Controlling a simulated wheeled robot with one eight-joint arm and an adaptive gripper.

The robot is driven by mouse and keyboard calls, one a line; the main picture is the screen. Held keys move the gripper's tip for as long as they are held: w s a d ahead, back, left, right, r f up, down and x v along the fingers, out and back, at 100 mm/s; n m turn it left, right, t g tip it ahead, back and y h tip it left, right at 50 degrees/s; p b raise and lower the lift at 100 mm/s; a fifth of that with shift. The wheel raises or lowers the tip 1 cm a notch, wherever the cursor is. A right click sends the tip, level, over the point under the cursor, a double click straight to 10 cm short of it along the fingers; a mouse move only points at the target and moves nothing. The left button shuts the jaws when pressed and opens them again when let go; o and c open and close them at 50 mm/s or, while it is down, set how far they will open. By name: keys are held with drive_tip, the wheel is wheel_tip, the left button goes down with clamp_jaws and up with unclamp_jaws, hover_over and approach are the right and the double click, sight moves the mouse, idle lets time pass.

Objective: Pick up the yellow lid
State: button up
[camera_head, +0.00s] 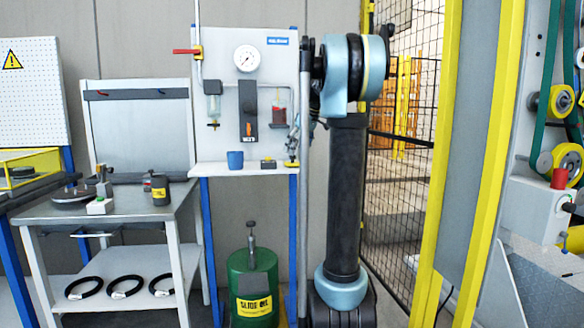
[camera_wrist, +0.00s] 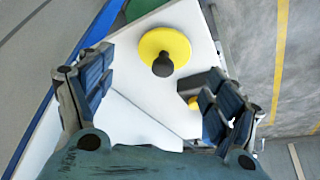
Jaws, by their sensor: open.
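The yellow lid (camera_wrist: 178,40) is a round yellow disc with a black knob (camera_wrist: 162,65), lying flat on a white shelf (camera_wrist: 140,108) in the wrist view. My gripper (camera_wrist: 156,84) is open and empty, with its blue-padded fingers spread to the left and right of the knob. The lid appears beyond the fingertips, apart from them; the exact height gap cannot be told. In the head view a small yellow piece (camera_head: 291,163) shows at the right end of the shelf, partly hidden; it looks like the lid.
A dark box with a yellow button (camera_wrist: 193,102) sits close to my right finger. A blue cup (camera_head: 235,160) stands on the shelf. A pressure gauge (camera_head: 247,58) and filter units hang on the panel behind. A green oil can (camera_head: 252,288) stands below.

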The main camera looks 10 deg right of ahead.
sight(294, 159)
drive_tip(key=shift+x, duration=2.55)
drive_tip(key=shift+s, duration=0.2)
drive_tip(key=c, duration=1)
